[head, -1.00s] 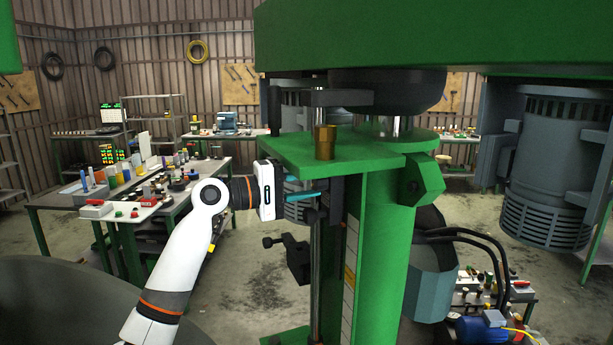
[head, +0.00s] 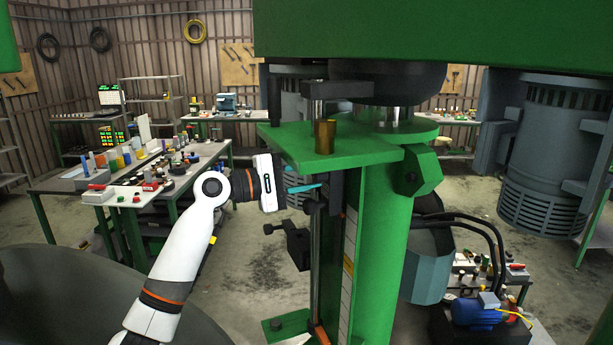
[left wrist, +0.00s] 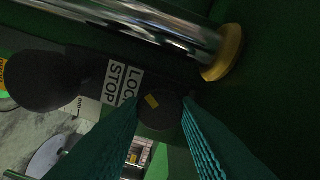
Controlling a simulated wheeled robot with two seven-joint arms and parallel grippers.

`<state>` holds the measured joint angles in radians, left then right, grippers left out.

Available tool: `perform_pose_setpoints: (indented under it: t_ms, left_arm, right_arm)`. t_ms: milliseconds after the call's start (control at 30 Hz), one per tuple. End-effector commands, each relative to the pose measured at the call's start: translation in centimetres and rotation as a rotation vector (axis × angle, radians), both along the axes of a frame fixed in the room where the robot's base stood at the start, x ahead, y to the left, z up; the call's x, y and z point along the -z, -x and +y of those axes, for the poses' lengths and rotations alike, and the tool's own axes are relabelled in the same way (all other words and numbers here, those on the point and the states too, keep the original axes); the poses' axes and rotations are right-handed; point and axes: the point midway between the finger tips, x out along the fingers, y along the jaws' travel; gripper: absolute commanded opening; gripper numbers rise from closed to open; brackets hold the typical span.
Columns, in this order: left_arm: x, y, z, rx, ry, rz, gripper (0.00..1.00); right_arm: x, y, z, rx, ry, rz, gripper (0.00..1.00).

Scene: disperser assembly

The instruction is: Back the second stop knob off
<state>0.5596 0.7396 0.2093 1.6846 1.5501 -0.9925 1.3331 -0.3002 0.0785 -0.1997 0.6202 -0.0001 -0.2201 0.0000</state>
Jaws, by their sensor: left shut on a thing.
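My left gripper (head: 318,185) reaches in from the left to the green column's rod, just under the green top plate. In the left wrist view, its teal fingers (left wrist: 162,105) are shut around a dark round knob (left wrist: 158,113) with a yellow mark on its face. A white label (left wrist: 122,84) reading STOP and LOCK, partly covered, lies behind the knob. A larger black rounded part (left wrist: 45,80) is at the left of that view. In the head view the gripped knob is hidden at the fingertips. A black clamp with a knob (head: 290,240) sits lower on the rod. My right gripper is not in view.
The green top plate (head: 325,148) with a brass bushing (head: 325,137) is close above my fingers. The green column (head: 375,250) stands just right. A polished rod (left wrist: 150,28) crosses the top of the wrist view. The cluttered bench (head: 125,190) is farther left.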

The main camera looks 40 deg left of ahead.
Motion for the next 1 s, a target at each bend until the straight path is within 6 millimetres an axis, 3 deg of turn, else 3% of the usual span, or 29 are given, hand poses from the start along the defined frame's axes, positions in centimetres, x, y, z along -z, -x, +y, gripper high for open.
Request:
perform_pose_setpoints:
  t_ms: [133,167,267,667,1000]
  left_arm:
    - [-0.2,0.0,0.1,-0.003,0.001,-0.005,0.07]
    - [-0.2,0.0,0.1,-0.003,0.001,-0.005,0.34]
    - [-0.1,0.0,0.1,-0.002,0.0,-0.004,0.51]
    - [0.3,0.8,0.7,-0.002,-0.003,-0.002,0.51]
    - [0.7,6.6,4.4,-0.004,-0.004,-0.002,0.51]
  right_arm:
    - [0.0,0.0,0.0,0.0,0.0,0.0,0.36]
    - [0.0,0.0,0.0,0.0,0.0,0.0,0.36]
    - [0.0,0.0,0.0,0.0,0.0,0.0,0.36]
    - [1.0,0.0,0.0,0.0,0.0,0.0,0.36]
    - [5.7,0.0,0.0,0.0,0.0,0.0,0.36]
